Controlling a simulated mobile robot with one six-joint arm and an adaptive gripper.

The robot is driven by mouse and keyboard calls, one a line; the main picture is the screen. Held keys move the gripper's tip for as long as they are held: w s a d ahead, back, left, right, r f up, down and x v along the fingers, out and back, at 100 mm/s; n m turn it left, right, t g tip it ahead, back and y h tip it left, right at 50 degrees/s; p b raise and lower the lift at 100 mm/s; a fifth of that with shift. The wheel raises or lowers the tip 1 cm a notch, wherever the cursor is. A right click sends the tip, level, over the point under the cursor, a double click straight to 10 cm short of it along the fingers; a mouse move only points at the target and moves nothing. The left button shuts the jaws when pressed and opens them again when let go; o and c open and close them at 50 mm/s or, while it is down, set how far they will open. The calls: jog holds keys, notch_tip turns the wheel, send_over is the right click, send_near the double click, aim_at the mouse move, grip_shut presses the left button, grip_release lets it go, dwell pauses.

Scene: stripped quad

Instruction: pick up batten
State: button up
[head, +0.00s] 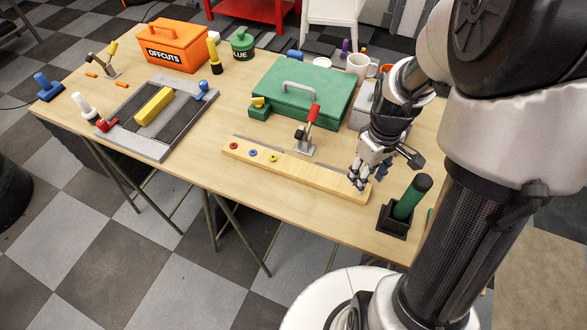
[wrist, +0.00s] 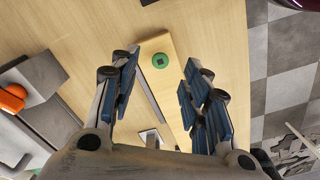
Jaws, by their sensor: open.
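The batten (head: 290,171) is a long pale wooden strip lying on the workbench, with red, blue and yellow rings on its left part. My gripper (head: 359,183) is over its right end. In the wrist view the batten (wrist: 172,92) runs between my two spread fingers, with a green disc near its far end. My gripper (wrist: 160,88) is open and holds nothing. I cannot tell whether the fingers touch the batten. The batten's near part is hidden by my gripper in the wrist view.
A red-handled toggle clamp (head: 306,138) stands at the batten's middle. A black holder (head: 393,222) with a green-and-black cylinder is just right of its end. A green case (head: 298,92) and white mug (head: 361,67) stand behind. The bench in front is clear.

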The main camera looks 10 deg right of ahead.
jog(key=f, duration=0.1)
jog(key=f+b, duration=0.1)
jog(key=f, duration=0.1)
jog(key=f+b, duration=0.1)
jog(key=f, duration=0.1)
jog(key=shift+w+a+f, duration=0.15)
jog(key=shift+w+f, duration=0.05)
jog(key=shift+w, duration=0.05)
jog(key=shift+r, duration=0.1)
jog(key=shift+c, duration=0.6)
grip_shut()
